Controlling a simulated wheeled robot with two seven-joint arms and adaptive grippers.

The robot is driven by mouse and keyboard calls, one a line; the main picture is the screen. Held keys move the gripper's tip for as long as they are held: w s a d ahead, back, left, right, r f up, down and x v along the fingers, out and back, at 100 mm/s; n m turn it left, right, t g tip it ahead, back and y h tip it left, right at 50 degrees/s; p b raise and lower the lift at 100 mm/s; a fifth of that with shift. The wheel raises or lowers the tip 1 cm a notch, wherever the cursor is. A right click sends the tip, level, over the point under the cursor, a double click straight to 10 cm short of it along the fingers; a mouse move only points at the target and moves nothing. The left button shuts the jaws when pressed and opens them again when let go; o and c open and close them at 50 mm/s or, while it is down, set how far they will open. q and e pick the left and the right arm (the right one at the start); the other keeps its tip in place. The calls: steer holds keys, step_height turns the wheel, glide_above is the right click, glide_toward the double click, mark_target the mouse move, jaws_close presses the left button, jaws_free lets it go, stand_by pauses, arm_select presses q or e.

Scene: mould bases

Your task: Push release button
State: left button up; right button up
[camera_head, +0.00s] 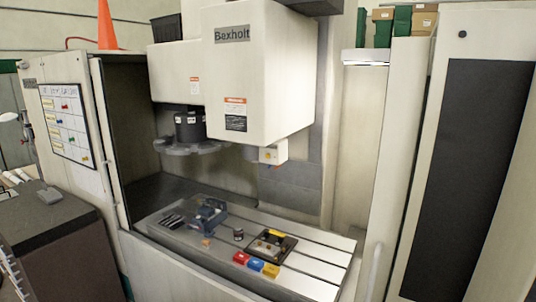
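The machine head (262,75), a large cream housing marked "Bexholt", hangs over the work table (320,262). A small pale box (279,152) sits at its lower right with a small orange-yellow spot on its face. I cannot tell for sure whether this is the release button. A dark tool carousel (190,146) hangs left of the head, with a black holder (188,126) on it. Neither of my grippers shows in the head view.
The enclosure's front is open. A dark cabinet (62,240) stands at left; a whiteboard (68,124) hangs above it. An orange cone (106,27) stands on top.

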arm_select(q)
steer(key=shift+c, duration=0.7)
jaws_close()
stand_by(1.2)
